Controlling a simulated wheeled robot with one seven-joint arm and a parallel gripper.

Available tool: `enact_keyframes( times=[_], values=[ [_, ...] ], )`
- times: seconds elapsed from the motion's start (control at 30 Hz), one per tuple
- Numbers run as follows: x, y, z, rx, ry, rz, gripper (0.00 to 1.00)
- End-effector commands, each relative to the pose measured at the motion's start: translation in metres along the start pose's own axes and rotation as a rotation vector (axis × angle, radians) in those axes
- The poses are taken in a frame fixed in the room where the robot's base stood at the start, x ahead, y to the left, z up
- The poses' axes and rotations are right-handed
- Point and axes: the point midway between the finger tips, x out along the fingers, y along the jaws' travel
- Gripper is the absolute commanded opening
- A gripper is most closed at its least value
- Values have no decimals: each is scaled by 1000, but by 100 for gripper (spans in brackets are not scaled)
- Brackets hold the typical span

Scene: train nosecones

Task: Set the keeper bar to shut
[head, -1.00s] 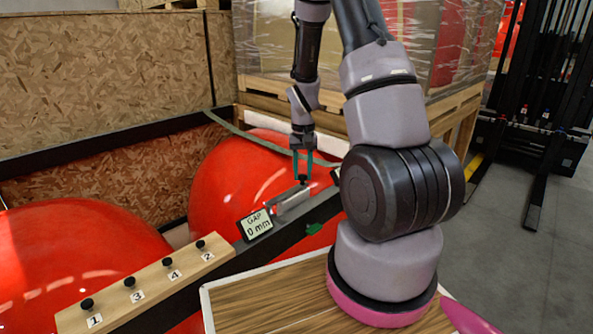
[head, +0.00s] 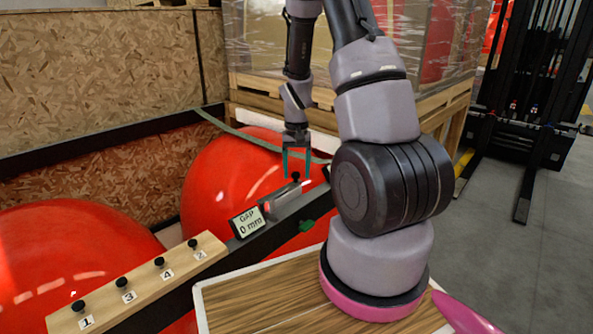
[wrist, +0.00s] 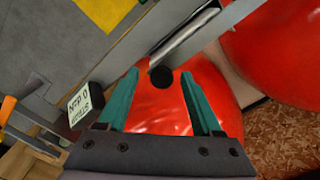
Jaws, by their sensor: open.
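The likely keeper bar is a grey metal bar (head: 284,202) on the dark rail, with a black knob (head: 295,175) at its far end. In the wrist view the bar (wrist: 185,38) is silver, and its round black knob (wrist: 161,78) shows between the fingertips. My gripper (head: 297,178) has teal fingers and is open, pointing down at the knob. In the wrist view the open gripper (wrist: 160,74) has a finger on each side of the knob, with clear space between. I cannot tell how far the tips are above it.
A wooden strip (head: 140,282) carries several black knobs numbered 1, 3, 4 and 2. Large red nosecones (head: 75,255) lie behind the rail. A wood-topped surface (head: 255,305) is in front. A forklift (head: 520,110) stands at right.

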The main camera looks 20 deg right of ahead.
Motion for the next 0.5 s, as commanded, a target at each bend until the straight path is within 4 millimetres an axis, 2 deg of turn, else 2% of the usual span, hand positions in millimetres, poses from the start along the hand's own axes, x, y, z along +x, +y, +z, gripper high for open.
enact_keyframes(
  times=[0.17,0.5],
  values=[
    [-9,0,-1,-1,3,-1,67],
    [-74,-1,-1,0,5,-2,67]
  ],
)
